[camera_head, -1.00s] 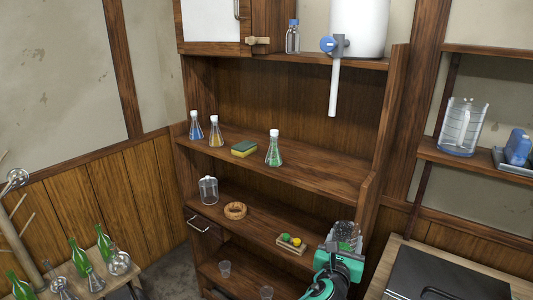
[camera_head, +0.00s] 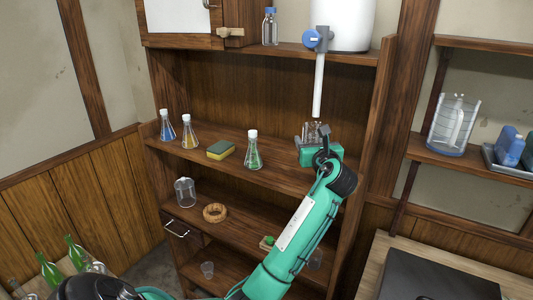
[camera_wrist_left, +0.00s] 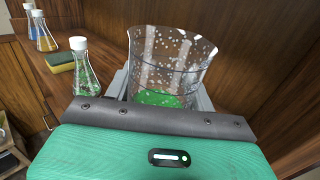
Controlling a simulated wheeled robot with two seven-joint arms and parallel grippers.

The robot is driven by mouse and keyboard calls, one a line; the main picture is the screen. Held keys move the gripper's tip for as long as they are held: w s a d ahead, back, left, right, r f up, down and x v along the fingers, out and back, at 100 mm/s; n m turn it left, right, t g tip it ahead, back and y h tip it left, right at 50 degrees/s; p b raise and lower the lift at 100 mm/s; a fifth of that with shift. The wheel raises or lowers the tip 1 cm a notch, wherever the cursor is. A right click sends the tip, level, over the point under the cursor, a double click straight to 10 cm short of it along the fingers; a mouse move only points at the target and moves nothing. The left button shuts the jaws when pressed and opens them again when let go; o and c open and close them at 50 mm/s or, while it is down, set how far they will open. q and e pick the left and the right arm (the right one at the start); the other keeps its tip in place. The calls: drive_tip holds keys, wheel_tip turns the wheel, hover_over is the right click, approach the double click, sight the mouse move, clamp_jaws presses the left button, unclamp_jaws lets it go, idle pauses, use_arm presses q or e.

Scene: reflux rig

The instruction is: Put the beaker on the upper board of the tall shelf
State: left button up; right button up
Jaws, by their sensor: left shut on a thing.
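The clear glass beaker (camera_head: 311,130) is in the jaws of my left gripper (camera_head: 318,146), at the right part of the tall wooden shelf's flask board (camera_head: 285,178). In the left wrist view the beaker (camera_wrist_left: 172,62) stands upright between the grey fingers, its mouth open and green showing at its bottom. The gripper hides the beaker's base, so I cannot tell if it touches the board. My left arm reaches up across the lower boards. My right gripper is not in view.
Left on the same board stand a blue flask (camera_head: 167,128), an orange flask (camera_head: 190,134), a sponge (camera_head: 221,150) and a green flask (camera_head: 253,153). A tap pipe (camera_head: 318,85) hangs above the beaker. The shelf's right side wall (camera_head: 377,120) is close by.

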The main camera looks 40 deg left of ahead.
use_arm(q)
wheel_tip(320, 180, down, 5)
drive_tip(key=shift+s+p, duration=0.1)
drive_tip(key=shift+p, duration=0.4)
wheel_tip(320, 180, down, 4)
drive_tip(key=shift+r+p, duration=0.15)
drive_tip(key=shift+p, duration=0.25)
drive_tip(key=shift+f, duration=0.2)
drive_tip(key=o, duration=1.2)
drive_tip(key=shift+d, duration=0.1)
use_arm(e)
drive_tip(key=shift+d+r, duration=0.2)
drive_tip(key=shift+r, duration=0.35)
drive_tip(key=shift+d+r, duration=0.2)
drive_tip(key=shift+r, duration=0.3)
use_arm(q)
drive_tip(key=shift+d, duration=0.1)
drive_tip(key=shift+b+v, duration=1.65)
drive_tip(key=shift+v, duration=4.25)
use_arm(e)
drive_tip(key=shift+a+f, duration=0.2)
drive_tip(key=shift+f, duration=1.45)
